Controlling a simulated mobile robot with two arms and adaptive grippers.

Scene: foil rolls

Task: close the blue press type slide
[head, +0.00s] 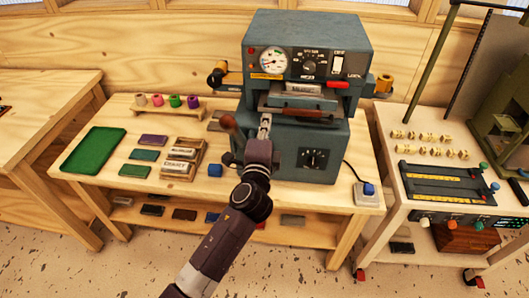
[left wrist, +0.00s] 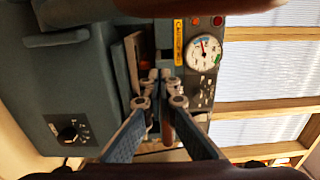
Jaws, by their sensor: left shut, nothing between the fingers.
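The blue press (head: 255,95) stands at the back of the middle bench. Its type slide (head: 290,101) lies in the front opening, sticking out a little, with a brown bar handle (head: 305,113). My left gripper (head: 265,122) is shut and empty, at the left end of that handle. In the left wrist view the closed fingertips (left wrist: 160,82) are close to the slide front, and the brown handle (left wrist: 168,128) shows between the fingers. Whether they touch is hard to tell. The right gripper is not in view.
A brown-knobbed lever (head: 228,122) sticks out just left of my gripper. A wooden type rack (head: 181,160), a blue block (head: 215,170) and a green tray (head: 95,150) lie left. A button box (head: 367,194) lies right.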

